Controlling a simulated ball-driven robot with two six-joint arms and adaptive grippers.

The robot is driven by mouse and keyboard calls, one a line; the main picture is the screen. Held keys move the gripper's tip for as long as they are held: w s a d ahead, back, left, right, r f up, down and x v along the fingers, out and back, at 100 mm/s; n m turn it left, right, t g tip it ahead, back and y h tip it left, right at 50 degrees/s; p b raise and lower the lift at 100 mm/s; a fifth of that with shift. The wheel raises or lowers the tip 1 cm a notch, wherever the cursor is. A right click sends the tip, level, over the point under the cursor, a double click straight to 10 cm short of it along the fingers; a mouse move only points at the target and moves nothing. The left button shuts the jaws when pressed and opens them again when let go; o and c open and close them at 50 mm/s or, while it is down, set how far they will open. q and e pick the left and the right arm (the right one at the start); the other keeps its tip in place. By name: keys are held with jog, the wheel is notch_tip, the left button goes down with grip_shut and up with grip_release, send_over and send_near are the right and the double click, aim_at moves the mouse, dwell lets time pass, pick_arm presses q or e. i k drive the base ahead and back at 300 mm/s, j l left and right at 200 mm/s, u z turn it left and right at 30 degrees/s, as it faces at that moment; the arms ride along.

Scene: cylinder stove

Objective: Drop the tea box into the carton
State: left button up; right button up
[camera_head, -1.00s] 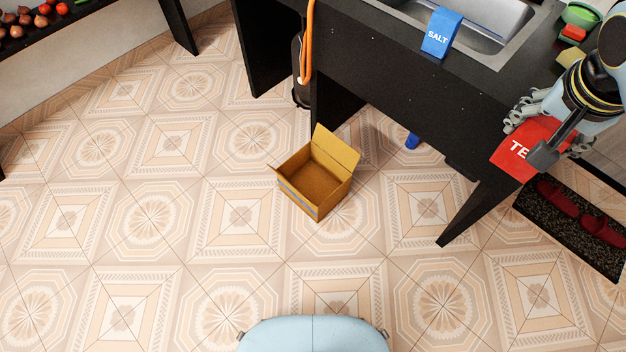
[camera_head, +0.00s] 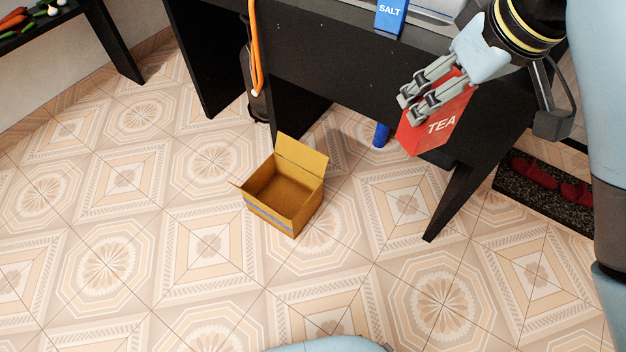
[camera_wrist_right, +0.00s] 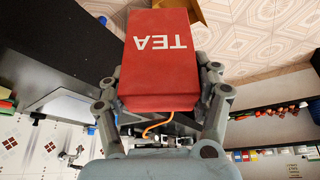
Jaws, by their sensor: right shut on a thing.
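The red tea box (camera_head: 437,122) is held in my right gripper (camera_head: 426,100), in front of the black counter's side and above the floor. In the right wrist view the tea box (camera_wrist_right: 160,62) sits between the fingers with its TEA lettering upside down. The open cardboard carton (camera_head: 283,190) stands on the tiled floor, left of and below the gripper in the head view, with flaps spread and its visible inside empty. A piece of the carton (camera_wrist_right: 190,10) seems to show past the tea box in the wrist view. My left gripper is not in view.
The black counter (camera_head: 330,75) carries a blue salt box (camera_head: 391,14) beside the sink. An orange hose (camera_head: 254,60) hangs near its left end. A dark mat (camera_head: 545,195) with red slippers lies at the right. The floor around the carton is clear.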

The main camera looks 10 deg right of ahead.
aim_at(284, 196)
jog(key=i+j+z, duration=0.15)
jog(key=z, duration=0.9)
jog(key=i+j+z, duration=0.1)
jog(key=j+z, duration=0.25)
jog(key=j, duration=0.45)
jog(key=j+z, duration=0.35)
jog(key=j, duration=0.4)
jog(key=j+z, duration=0.35)
jog(key=j, duration=0.9)
jog(key=k+j, duration=0.15)
jog(key=j, duration=0.75)
jog(key=k+j, duration=0.15)
jog(key=j, duration=0.25)
jog(key=j+z, duration=0.05)
